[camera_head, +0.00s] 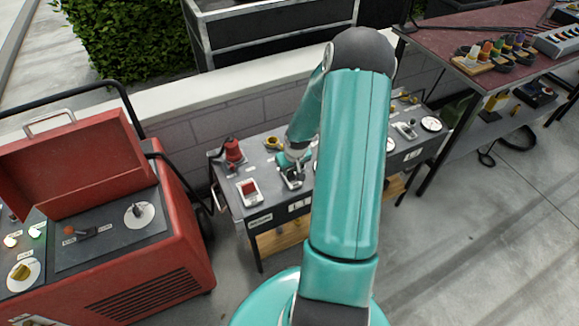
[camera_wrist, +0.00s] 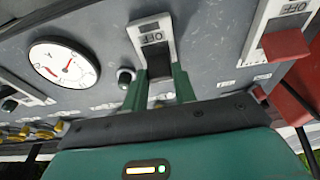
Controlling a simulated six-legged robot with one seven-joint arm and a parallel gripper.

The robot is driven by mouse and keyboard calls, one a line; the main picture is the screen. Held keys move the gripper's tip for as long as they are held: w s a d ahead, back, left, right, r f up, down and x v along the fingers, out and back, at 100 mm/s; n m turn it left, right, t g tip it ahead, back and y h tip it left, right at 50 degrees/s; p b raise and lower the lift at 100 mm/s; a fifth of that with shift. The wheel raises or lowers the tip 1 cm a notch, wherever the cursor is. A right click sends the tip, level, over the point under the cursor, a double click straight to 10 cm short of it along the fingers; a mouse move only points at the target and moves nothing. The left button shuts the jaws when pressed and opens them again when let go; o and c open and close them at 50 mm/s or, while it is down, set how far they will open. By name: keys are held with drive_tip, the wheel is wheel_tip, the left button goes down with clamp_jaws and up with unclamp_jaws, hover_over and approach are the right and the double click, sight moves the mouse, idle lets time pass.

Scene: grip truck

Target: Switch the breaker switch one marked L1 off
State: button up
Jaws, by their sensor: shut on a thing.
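A breaker switch (camera_wrist: 153,38) with a white frame and an OFF label is at the upper middle of the wrist view, upside down there. My gripper (camera_wrist: 158,74) has its two green fingers on either side of the dark switch lever and is shut on it. In the head view, my gripper (camera_head: 291,160) is down at the same switch (camera_head: 292,180) on the grey panel table (camera_head: 228,192). My arm hides part of the table.
A red-lever switch (camera_wrist: 285,44) sits close to the right in the wrist view, and a round gauge (camera_wrist: 64,64) to the left. In the head view, a red open-lid machine (camera_head: 150,250) stands left and a red-topped table (camera_head: 470,30) right. A low wall (camera_head: 190,140) is behind.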

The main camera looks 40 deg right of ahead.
sight(291, 175)
drive_tip(key=t, duration=0.1)
drive_tip(key=s+t, duration=0.1)
drive_tip(key=t, duration=0.1)
drive_tip(key=s+t+h, duration=0.1)
drive_tip(key=shift+s+a+f, duration=0.1)
drive_tip(key=shift+a+f, duration=0.1)
drive_tip(key=shift+a, duration=0.1)
drive_tip(key=shift+s+a+f+t+h, duration=0.2)
drive_tip(key=shift+s+t+h, duration=0.15)
drive_tip(key=shift+t, duration=0.65)
drive_tip(key=shift+s+a+f+t+h, duration=0.1)
drive_tip(key=shift+s+f+t+h, duration=0.2)
drive_tip(key=shift+t, duration=0.7)
drive_tip(key=shift+d, duration=0.1)
drive_tip(key=o, duration=1)
drive_tip(key=shift+r, duration=0.1)
drive_tip(key=shift+s+r, duration=0.1)
